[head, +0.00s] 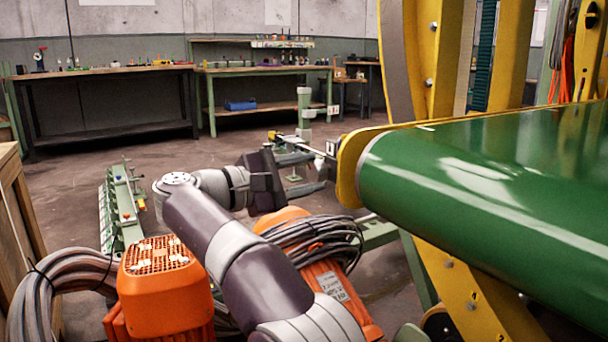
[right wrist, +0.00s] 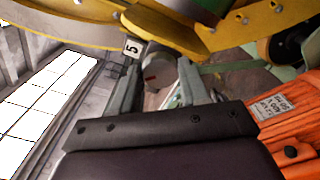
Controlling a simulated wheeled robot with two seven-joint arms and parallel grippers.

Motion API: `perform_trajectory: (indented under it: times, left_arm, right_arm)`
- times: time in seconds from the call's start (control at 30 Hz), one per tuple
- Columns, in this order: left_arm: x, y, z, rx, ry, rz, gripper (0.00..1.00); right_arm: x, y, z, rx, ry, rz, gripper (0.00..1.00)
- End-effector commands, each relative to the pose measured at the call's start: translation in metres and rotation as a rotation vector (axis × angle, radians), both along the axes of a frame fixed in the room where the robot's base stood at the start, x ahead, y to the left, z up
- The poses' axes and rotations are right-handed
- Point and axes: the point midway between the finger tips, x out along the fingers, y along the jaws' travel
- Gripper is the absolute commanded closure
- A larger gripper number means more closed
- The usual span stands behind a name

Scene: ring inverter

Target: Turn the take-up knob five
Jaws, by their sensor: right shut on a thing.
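The take-up knob five (right wrist: 160,75) is a grey round knob with a red mark. It shows in the right wrist view just under a white plate marked 5 (right wrist: 132,47). My right gripper (right wrist: 158,85) has one finger on each side of the knob and is shut on it. In the head view my right gripper (head: 322,170) reaches toward the end of the green conveyor, by the small number plate (head: 332,147). The knob is too small and covered to make out clearly there. My left gripper is not in view.
The green belt (head: 480,175) and its yellow frame (head: 349,172) fill the right side. Orange motors (head: 165,280) with coiled grey cables (head: 315,232) stand close below my right arm. A green rail (head: 122,210) stands at left. Workbenches (head: 265,72) line the back wall, with open floor before them.

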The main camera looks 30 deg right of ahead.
Motion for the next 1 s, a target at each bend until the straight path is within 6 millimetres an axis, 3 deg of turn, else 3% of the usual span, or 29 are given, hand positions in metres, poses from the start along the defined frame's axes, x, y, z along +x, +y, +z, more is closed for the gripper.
perform_trajectory:
  times: [0.47,0.5,0.57,0.87,1.0]
  left_arm:
    - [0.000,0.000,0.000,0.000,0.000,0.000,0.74]
    - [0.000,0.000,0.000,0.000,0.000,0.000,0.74]
    - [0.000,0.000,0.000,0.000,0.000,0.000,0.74]
    - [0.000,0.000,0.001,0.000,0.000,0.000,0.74]
    - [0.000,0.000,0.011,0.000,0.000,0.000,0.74]
  right_arm:
    - [0.000,0.000,-0.002,0.003,-0.010,-0.002,0.86]
    - [0.000,0.000,-0.002,0.003,-0.009,-0.002,0.49]
    - [0.000,0.000,-0.002,0.003,-0.009,-0.002,0.30]
    - [0.000,0.001,0.000,0.002,-0.011,-0.001,0.30]
    - [0.000,0.017,0.003,0.001,-0.010,0.002,0.30]
